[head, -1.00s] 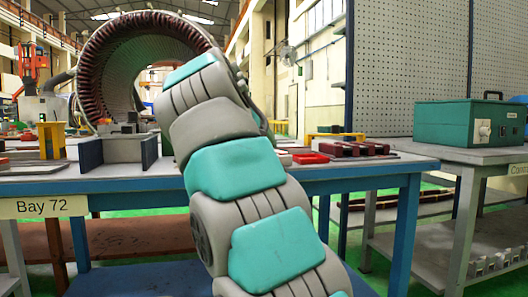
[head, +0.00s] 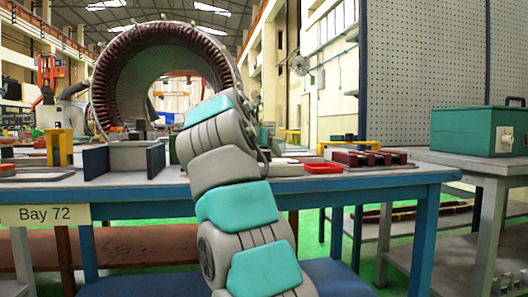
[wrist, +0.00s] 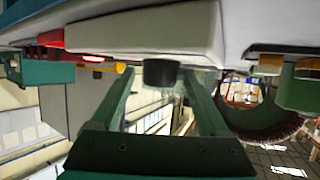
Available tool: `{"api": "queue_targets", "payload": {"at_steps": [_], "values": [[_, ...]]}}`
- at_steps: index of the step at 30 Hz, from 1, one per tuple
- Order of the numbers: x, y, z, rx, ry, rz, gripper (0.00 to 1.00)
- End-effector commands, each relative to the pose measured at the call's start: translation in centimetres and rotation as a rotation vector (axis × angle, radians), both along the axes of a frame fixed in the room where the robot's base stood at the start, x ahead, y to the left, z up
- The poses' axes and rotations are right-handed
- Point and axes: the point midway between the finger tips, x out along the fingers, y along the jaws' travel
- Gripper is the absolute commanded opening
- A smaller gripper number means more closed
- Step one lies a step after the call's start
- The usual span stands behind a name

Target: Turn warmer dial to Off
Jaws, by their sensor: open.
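A pale box (wrist: 135,28) fills the upper middle of the upside-down wrist view. A short black round dial (wrist: 160,73) projects from it; I cannot read any marking or its setting. My gripper (wrist: 160,80) is open, with one dark green finger on each side of the dial in the picture. I cannot tell whether the fingers reach past the dial or touch it. In the head view my arm covers the gripper and the dial.
A green box (head: 465,130) stands on a grey cart at right. A pegboard rises behind.

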Motion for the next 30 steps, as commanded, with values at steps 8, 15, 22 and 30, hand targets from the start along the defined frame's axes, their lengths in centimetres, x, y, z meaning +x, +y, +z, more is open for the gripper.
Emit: {"api": "queue_targets", "payload": {"at_steps": [8, 15, 22, 30], "values": [[0.62, -0.21, -0.27, 0.000, 0.000, 0.000, 0.79], [0.62, -0.21, -0.28, 0.000, 0.000, 0.000, 0.57], [0.62, -0.21, -0.28, 0.000, 0.000, -0.001, 0.32], [0.62, -0.21, -0.28, 0.000, 0.000, -0.001, 0.01]]}}
